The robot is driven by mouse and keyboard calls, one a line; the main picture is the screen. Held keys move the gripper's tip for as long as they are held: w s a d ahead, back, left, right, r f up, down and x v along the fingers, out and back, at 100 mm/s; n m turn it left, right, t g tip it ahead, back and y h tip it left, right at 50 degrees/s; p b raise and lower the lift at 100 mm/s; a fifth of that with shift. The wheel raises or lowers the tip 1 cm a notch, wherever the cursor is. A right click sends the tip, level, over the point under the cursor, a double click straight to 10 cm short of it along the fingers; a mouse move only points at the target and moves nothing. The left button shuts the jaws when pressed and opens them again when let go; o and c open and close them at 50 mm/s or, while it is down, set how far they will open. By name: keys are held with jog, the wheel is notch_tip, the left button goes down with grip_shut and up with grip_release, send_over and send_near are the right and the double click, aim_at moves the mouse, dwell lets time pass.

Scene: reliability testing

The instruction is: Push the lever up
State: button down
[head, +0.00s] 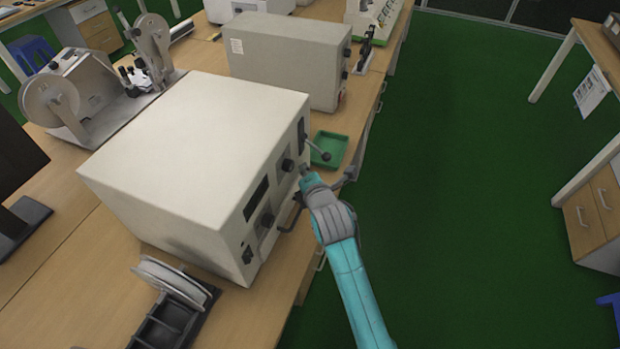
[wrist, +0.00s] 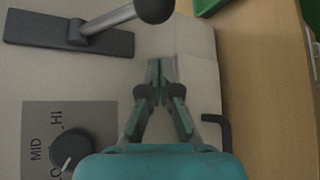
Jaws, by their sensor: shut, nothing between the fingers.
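The lever is a metal rod with a black ball knob (head: 325,156), fixed to a dark slotted plate (head: 302,136) on the front of a beige box-shaped machine (head: 195,140). In the wrist view the rod (wrist: 108,20) runs from its plate (wrist: 68,34) to the knob (wrist: 155,8) at the top edge. My gripper (head: 309,178) is at the machine's front, below the knob in the head view. In the wrist view my gripper (wrist: 160,72) has its fingertips together, empty and apart from the knob.
A dial marked MID and HI (wrist: 70,147) and a black handle (wrist: 218,130) are near my gripper. A green tray (head: 328,149) lies on the wooden bench beyond the lever. Another beige box (head: 285,55) stands behind. Green floor at the right is clear.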

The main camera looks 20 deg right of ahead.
aim_at(317, 149)
jog(key=shift+s+d+r, duration=0.15)
jog(key=shift+d+r, duration=0.35)
jog(key=shift+d, duration=0.4)
jog(key=shift+s+d+r, duration=0.1)
jog(key=shift+d+r, duration=0.35)
jog(key=shift+d, duration=0.4)
jog(key=shift+r, duration=0.1)
